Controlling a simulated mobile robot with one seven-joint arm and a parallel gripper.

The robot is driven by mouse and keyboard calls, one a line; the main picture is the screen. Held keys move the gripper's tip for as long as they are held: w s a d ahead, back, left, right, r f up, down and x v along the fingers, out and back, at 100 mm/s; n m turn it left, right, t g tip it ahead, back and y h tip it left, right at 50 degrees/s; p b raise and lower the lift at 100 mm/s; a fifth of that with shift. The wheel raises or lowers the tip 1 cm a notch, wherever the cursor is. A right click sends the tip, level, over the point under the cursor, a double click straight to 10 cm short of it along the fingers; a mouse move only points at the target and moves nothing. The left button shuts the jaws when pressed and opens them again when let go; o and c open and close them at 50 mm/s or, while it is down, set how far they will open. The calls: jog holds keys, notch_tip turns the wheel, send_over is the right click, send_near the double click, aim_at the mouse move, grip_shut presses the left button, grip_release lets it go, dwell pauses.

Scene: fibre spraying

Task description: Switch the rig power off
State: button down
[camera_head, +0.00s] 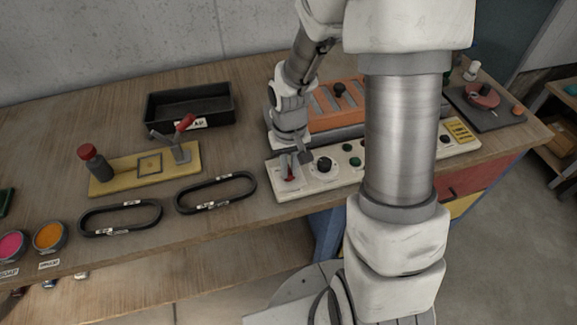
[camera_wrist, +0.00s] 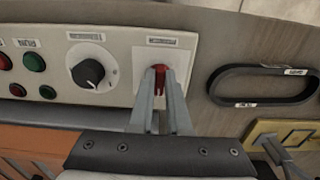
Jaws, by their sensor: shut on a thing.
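The control panel (camera_head: 312,188) is a long cream box at the table's front edge; it also shows in the wrist view (camera_wrist: 120,60). The red power switch lever (camera_wrist: 159,74) sits on a white labelled plate at the panel's end. In the head view the red lever (camera_head: 290,173) is partly hidden by my gripper. My gripper (camera_wrist: 160,88) is at the lever, with its two grey fingers one on each side, shut on it. In the head view my gripper (camera_head: 293,168) points down over the panel's left end. The wording on the switch label is too small to read.
Next to the switch is a black rotary knob (camera_wrist: 87,72), then green and red buttons (camera_wrist: 34,62). An orange machine (camera_head: 340,108) stands behind the panel. Black oval rings (camera_head: 215,192), a yellow clamp board (camera_head: 145,168) and a black tray (camera_head: 190,104) lie to the left.

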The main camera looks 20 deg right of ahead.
aim_at(290, 171)
jog(key=n, duration=0.3)
jog(key=shift+d+r+n+p, duration=0.1)
jog(key=shift+n+p, duration=0.2)
jog(key=shift+p, duration=0.1)
jog(key=shift+w+d+n+p, duration=0.1)
jog(key=shift+n+p, duration=0.35)
jog(key=shift+n, duration=1.35)
jog(key=c, duration=0.9)
grip_release()
notch_tip(290, 171, up, 17)
jog(key=shift+r+p, duration=0.15)
jog(key=shift+p, duration=1)
